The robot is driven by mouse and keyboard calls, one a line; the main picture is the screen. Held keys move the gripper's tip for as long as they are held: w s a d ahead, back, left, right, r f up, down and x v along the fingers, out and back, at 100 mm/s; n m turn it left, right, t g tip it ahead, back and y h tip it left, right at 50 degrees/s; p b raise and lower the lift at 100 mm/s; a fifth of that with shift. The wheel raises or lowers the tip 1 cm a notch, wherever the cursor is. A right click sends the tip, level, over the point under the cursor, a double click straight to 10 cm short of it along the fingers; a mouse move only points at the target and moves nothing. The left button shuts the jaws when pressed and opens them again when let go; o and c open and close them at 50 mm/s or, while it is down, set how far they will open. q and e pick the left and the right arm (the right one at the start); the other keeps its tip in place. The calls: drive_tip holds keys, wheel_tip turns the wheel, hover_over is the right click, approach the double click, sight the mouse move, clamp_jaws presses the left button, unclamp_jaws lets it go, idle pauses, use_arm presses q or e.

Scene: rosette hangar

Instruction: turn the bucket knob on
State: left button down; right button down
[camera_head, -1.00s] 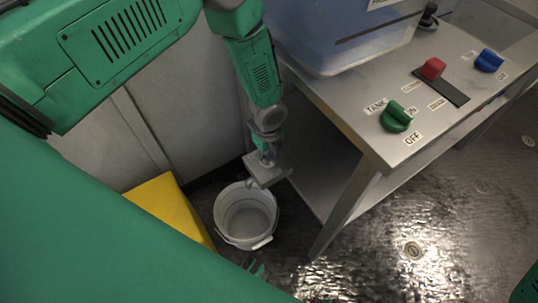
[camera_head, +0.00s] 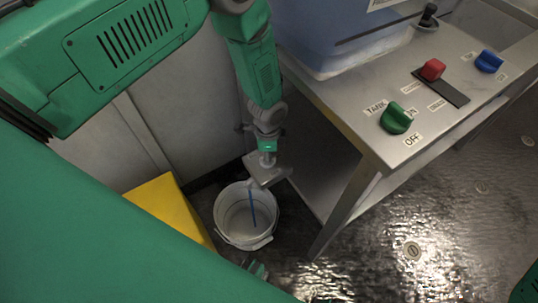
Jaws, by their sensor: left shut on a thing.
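My left gripper (camera_head: 267,158) reaches down beside the table's left side, above a white bucket (camera_head: 247,239). It is shut on the bucket knob, which is mostly hidden by the fingers at a grey fitting (camera_head: 268,172). A thin blue stream (camera_head: 252,208) runs down from below the fitting into the bucket. The bucket stands upright on the floor.
The metal table (camera_head: 345,128) carries a blue tank (camera_head: 335,45), a green knob (camera_head: 396,118) beside TANK and OFF labels, a red knob (camera_head: 432,70) and a blue knob (camera_head: 489,62). A yellow block (camera_head: 168,207) stands left of the bucket.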

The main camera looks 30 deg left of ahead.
use_arm(q)
drive_tip(key=n, duration=0.3)
drive_tip(key=shift+w+a+n, duration=0.15)
drive_tip(key=shift+a+n, duration=0.1)
drive_tip(key=shift+n, duration=1.75)
drive_tip(key=c, duration=1.6)
unclamp_jaws()
drive_tip(key=shift+o, duration=0.2)
wheel_tip(320, 180, up, 12)
drive_tip(key=shift+f, duration=0.15)
